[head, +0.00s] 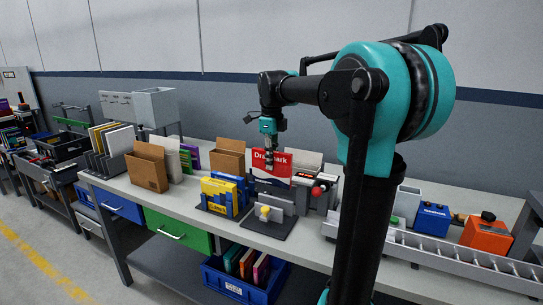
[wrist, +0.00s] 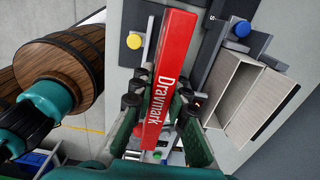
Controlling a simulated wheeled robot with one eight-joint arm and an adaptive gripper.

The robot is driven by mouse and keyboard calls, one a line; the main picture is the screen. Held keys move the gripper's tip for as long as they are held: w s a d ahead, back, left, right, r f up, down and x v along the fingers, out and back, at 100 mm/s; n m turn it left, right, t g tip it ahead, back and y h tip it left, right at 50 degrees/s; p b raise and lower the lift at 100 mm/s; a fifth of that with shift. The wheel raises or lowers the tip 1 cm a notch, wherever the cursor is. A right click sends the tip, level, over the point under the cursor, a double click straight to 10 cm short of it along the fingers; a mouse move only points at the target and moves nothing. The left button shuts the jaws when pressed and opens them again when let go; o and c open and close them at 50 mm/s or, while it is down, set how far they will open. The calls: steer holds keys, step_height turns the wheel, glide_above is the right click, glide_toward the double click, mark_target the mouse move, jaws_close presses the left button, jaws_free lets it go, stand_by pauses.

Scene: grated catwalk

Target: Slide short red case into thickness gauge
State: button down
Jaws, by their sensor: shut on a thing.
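The short red case (head: 272,168), with white "Draymark" lettering on its face and spine, is held upright by my gripper (head: 269,158) above the bench. In the wrist view the red case (wrist: 168,65) runs between the two fingers of my gripper (wrist: 158,102), which is shut on it. What looks like the thickness gauge (head: 278,206) stands just below and in front of the case: upright grey plates on a dark base, with a yellow knob. In the wrist view a yellow knob (wrist: 134,41) shows left of the case. The case hides part of the fixture there, and its slot is not clear.
Blue and yellow cases (head: 221,195) stand left of the gauge. A grey fixture with a red knob (head: 318,190) is close on the right. Brown open boxes (head: 147,168) and a rack of folders (head: 108,145) stand farther left. A blue bin (head: 240,280) sits on the lower shelf.

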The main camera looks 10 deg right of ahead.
mark_target(272, 185)
steer(key=shift+s+d+f, duration=0.1)
steer(key=shift+f, duration=2.3)
steer(key=shift+f, duration=0.15)
steer(key=shift+f, duration=3.8)
steer(key=c, duration=1)
jaws_free()
